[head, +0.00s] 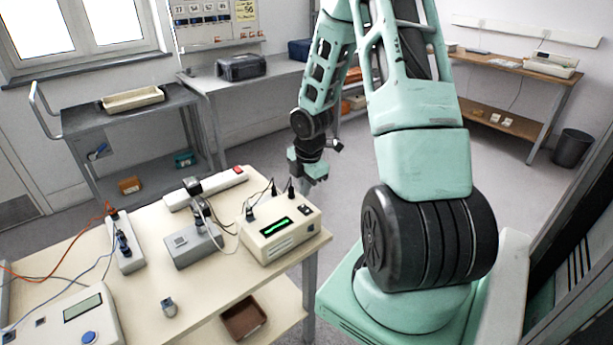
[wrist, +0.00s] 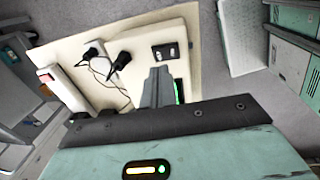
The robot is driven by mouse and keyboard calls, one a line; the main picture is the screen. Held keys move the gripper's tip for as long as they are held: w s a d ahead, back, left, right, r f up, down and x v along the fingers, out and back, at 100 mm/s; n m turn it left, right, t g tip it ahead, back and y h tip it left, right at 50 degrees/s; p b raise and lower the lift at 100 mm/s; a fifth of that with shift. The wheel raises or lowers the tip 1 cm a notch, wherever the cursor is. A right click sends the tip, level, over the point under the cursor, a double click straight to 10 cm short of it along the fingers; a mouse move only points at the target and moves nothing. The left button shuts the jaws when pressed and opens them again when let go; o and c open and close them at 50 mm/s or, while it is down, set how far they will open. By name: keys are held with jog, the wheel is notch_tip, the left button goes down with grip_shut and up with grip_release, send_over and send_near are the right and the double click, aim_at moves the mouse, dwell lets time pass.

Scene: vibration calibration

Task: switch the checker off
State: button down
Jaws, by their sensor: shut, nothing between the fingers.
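The checker (head: 262,241) is a cream box at the table's right end, with a lit green display and black plugs in its top. In the wrist view, the checker (wrist: 140,73) shows a black switch panel (wrist: 165,52) just beyond my fingers. I cannot tell the rocker's position. My gripper (head: 310,181) hangs behind the checker in the head view, apart from it. In the wrist view, my gripper (wrist: 158,70) is shut and empty, its fingers pointing at the checker's top and hiding part of the green display. Whether the tips touch is not clear.
A grey box (head: 192,245) with a plug and cable stands left of the checker. A power strip with a red switch (head: 205,188) lies behind. A meter with a blue button (head: 78,318) and a small grey piece (head: 169,307) sit on the table (head: 215,290). Loose cables cross the left side.

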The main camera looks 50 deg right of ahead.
aim_at(303, 206)
jog(key=shift+w+d+f, duration=0.1)
jog(key=shift+w+f, duration=0.05)
jog(key=shift+f, duration=1)
jog(key=shift+w+f, duration=0.1)
jog(key=shift+f, duration=1.05)
